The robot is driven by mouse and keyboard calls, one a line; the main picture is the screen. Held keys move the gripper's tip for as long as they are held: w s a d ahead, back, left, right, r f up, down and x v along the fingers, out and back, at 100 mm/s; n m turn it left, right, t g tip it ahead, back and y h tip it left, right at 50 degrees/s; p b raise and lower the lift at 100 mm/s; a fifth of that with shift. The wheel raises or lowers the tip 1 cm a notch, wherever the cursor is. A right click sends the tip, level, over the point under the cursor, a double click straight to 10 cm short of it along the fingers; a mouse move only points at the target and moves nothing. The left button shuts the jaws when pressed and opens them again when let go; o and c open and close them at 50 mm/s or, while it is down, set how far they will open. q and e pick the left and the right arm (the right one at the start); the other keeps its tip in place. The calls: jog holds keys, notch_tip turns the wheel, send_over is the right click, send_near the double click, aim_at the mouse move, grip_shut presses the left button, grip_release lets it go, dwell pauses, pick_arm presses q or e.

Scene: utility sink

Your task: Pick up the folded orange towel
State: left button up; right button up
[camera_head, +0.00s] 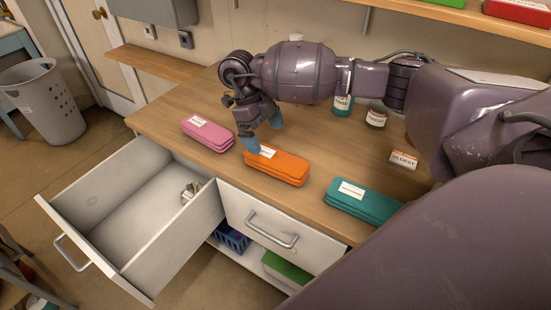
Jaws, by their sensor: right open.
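The folded orange towel (278,168) lies on the wooden counter (160,117) near its front edge, with a white label on top. My right gripper (263,133) is open, with its blue fingertips above and beside the towel's far left end. One fingertip is close to the white label, and I cannot tell whether it touches the towel. Nothing shows between the fingers. My left gripper is not in view.
A folded pink towel (208,134) lies to the left and a folded teal towel (362,202) to the right. An open, mostly empty drawer (125,205) juts out at the front left.

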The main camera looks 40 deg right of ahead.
aim_at(276, 156)
jog(key=x, duration=0.9)
jog(key=shift+s+d+f, duration=0.1)
jog(key=shift+d+f, duration=0.05)
jog(key=shift+f, duration=0.05)
jog(key=shift+c, duration=0.3)
jog(key=c, duration=1)
